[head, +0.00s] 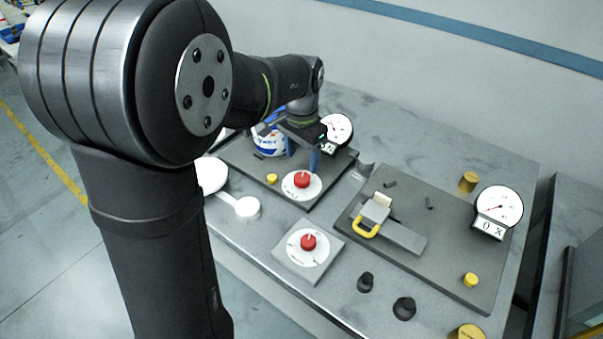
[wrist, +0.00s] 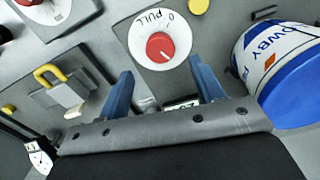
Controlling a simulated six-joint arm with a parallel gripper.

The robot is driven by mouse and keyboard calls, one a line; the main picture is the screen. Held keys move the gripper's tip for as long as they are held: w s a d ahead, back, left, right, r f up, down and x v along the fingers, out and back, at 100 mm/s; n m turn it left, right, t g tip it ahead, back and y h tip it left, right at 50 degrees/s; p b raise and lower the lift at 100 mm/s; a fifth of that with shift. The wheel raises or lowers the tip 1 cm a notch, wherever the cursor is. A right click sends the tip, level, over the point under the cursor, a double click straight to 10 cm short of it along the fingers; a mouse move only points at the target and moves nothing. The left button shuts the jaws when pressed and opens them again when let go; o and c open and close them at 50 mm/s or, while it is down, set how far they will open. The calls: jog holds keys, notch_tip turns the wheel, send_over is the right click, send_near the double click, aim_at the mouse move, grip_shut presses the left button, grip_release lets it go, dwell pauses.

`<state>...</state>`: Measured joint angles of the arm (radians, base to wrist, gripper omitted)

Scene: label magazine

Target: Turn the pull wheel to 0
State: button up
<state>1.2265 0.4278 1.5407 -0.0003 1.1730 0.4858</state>
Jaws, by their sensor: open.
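The pull wheel is a red knob (head: 302,181) on a white round dial, on the left grey plate in the head view. In the wrist view the red knob (wrist: 160,46) sits on a white dial (wrist: 142,50) marked "0" and "PULL" along its upper edge. A pale mark shows on the knob, but I cannot tell exactly which way it points. My gripper (wrist: 163,85) is open and empty, its two blue fingers apart, with the dial showing beyond and between them. In the head view my gripper (head: 314,158) is above the plate, just behind the knob.
A second red knob (head: 308,242) is on a separate square plate in front. A blue-and-white roll (head: 268,140) stands close to my gripper; a gauge (head: 338,127) is behind it. The right plate has a yellow-handled latch (head: 367,222), a gauge (head: 499,206) and yellow knobs.

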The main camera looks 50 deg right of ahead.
aim_at(302, 177)
notch_tip(302, 177, down, 7)
jog(key=shift+r, duration=0.2)
jog(key=c, duration=1)
